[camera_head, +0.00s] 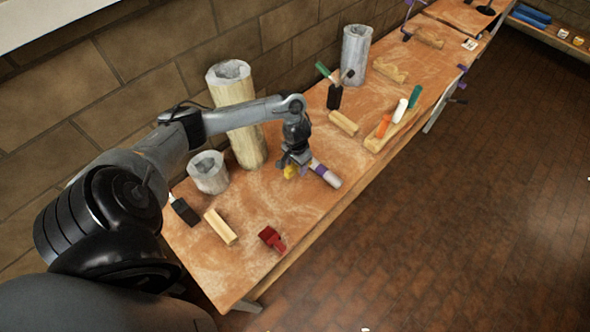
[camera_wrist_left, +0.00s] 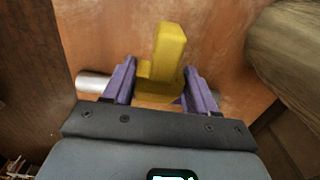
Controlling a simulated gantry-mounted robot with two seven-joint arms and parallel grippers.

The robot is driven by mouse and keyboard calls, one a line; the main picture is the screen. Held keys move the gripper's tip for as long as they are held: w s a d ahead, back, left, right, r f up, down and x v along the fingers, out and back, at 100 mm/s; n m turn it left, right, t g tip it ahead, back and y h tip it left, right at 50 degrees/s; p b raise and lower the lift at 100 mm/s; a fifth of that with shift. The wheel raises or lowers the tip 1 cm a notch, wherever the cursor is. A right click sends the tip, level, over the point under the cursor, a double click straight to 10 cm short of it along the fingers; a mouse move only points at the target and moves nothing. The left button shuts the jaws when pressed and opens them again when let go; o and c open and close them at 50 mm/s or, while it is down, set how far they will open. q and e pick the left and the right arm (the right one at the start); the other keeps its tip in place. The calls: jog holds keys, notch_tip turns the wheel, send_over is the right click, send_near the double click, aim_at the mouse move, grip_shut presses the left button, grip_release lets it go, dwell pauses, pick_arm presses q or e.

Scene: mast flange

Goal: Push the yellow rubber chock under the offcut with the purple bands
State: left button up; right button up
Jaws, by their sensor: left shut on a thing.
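The yellow rubber chock (camera_head: 290,171) is beside the near end of the offcut, low over or on the bench; I cannot tell if it touches the offcut. In the left wrist view the chock (camera_wrist_left: 168,55) sits between the purple fingers. My left gripper (camera_head: 291,163) is shut on it. The offcut (camera_head: 333,180), a pale grey round piece with purple banding, lies on the bench just right of the gripper. Its silvery end (camera_wrist_left: 93,83) shows left of the fingers in the wrist view; the gripper hides its middle. My right gripper is out of view.
A tall pale log (camera_head: 245,135) and a short grey cylinder (camera_head: 208,174) stand left of the gripper. A red block (camera_head: 271,239) and a wooden block (camera_head: 220,227) lie nearer. A wooden tray with coloured handles (camera_head: 376,146) is at right. The bench front is clear.

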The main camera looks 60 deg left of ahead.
pick_arm(q)
jog(key=shift+s, duration=0.1)
dwell(0.3)
jog(key=shift+r+p, duration=0.15)
jog(key=shift+p, duration=0.65)
jog(key=b, duration=0.2)
send_over(299, 177)
jog(key=s, duration=0.2)
jog(key=shift+w+d+f, duration=0.1)
jog(key=shift+d+f, duration=0.05)
jog(key=shift+f, duration=0.95)
jog(key=shift+d+f, duration=0.15)
jog(key=shift+f, duration=0.95)
jog(key=shift+f+b, duration=1.05)
jog(key=shift+f, duration=0.75)
jog(key=shift+w, duration=0.25)
jog(key=shift+w+a+b, duration=0.3)
jog(key=shift+w+b, duration=0.25)
jog(key=shift+w, duration=0.2)
